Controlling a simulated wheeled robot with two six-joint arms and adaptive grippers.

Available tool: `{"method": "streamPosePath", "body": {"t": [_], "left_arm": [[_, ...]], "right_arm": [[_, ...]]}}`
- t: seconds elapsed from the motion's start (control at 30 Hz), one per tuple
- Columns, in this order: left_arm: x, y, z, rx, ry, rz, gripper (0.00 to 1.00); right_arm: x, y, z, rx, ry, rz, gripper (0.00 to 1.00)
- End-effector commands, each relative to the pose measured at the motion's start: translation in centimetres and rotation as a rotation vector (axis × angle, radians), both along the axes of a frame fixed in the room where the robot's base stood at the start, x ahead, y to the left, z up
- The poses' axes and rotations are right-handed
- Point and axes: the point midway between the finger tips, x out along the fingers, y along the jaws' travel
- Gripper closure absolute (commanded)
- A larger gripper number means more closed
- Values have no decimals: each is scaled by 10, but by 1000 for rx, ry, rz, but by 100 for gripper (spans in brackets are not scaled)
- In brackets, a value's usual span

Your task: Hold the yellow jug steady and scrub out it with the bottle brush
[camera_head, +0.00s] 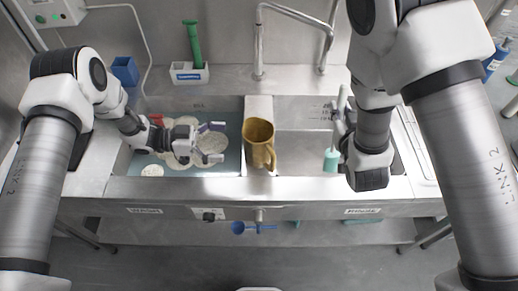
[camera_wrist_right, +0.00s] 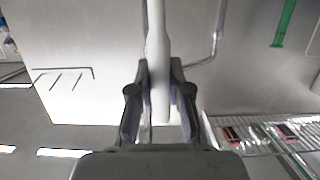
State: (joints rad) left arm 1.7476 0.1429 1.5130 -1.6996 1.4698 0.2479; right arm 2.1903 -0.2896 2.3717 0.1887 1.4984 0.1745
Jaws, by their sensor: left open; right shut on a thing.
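The yellow jug (camera_head: 259,143) stands upright near the divider between the two sink basins, with its handle toward the front. My left gripper (camera_head: 216,142) is open and empty over the left basin, to the left of the jug and apart from it. My right gripper (camera_head: 343,137) is over the right basin, shut on the bottle brush. The brush's pale handle (camera_head: 341,108) points up and its teal head (camera_head: 331,160) hangs down, to the right of the jug. In the right wrist view the handle (camera_wrist_right: 157,45) rises between the fingers (camera_wrist_right: 158,100); the brush head is hidden there.
The left basin (camera_head: 225,177) holds water and several pale plates (camera_head: 210,143). A faucet (camera_head: 259,50) arches behind the basins.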

Motion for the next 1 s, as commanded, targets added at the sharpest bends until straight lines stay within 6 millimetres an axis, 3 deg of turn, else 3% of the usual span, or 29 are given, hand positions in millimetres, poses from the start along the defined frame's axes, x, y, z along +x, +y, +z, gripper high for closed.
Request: {"method": "streamPosePath", "body": {"t": [0.03, 0.2, 0.3, 0.57, 0.9, 1.0], "left_arm": [[-1, 2, -26, -5, -17, -43, 0], [-2, 2, -52, -5, -14, -44, 0], [-2, 2, -60, -4, -14, -43, 0], [-3, -6, -63, -3, -13, -42, 0], [-4, -61, -68, -2, -13, -44, 0], [-3, -77, -72, -2, -13, -43, 0]], "right_arm": [[0, 0, -37, 1, 5, 0, 100], [0, 0, -85, 2, 2, -1, 100], [0, 0, -102, 0, 2, 0, 100], [0, 0, -108, 0, -1, -1, 100], [0, 0, -105, 0, 0, -1, 100], [0, 0, -112, 0, 0, -1, 100]]}}
